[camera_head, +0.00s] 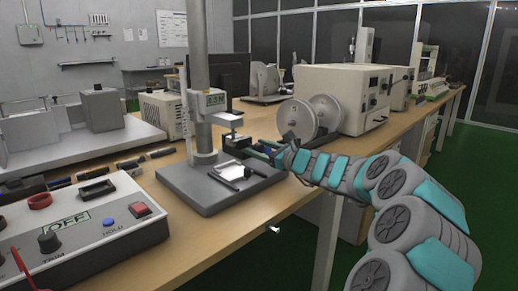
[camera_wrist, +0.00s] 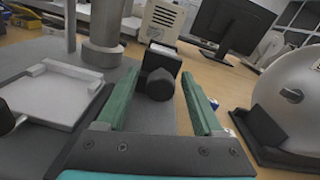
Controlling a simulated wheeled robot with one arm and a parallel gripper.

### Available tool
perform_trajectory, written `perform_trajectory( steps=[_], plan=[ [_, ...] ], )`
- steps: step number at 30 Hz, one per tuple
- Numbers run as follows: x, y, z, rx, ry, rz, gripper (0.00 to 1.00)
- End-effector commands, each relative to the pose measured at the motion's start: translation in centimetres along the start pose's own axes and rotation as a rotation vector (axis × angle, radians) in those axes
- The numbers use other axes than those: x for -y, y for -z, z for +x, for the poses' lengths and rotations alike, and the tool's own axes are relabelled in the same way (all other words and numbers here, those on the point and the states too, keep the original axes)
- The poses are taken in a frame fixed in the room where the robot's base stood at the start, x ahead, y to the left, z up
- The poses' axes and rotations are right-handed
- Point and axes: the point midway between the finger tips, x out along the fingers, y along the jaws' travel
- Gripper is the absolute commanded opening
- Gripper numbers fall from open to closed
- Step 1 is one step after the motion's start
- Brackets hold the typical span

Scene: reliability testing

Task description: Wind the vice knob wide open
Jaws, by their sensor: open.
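My gripper (camera_head: 272,150) reaches in from the right beside the test stand. In the wrist view its two green fingers (camera_wrist: 160,77) are spread open. A black round knob (camera_wrist: 160,85) shows between them, with a visible gap on each side. Behind the knob is a dark block with a pale top (camera_wrist: 164,58), which looks like the vice. In the head view the dark vice (camera_head: 232,140) is beside the stand's column, and its knob is hidden or too small to tell from my gripper.
The stand's grey base plate (camera_head: 195,190) carries a column (camera_head: 198,75) and a pale flat tray (camera_wrist: 50,97). Another dark knob (camera_wrist: 5,119) is at the tray's left. A spool machine (camera_head: 345,97) stands behind right. A control box (camera_head: 85,240) is front left.

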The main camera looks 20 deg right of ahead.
Motion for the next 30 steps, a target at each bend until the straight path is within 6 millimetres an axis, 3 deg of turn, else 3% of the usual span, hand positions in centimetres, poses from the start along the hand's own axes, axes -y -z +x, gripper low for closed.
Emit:
perform_trajectory(
  steps=[2, 20, 30],
  plan=[
    [0.01, 0.00, -0.02, 0.000, 0.000, 0.000, 0.68],
    [-0.01, 0.03, -0.03, 0.000, 0.000, 0.000, 0.00],
    [-0.06, 0.08, -0.01, 0.000, -0.001, -0.011, 0.00]
  ],
)
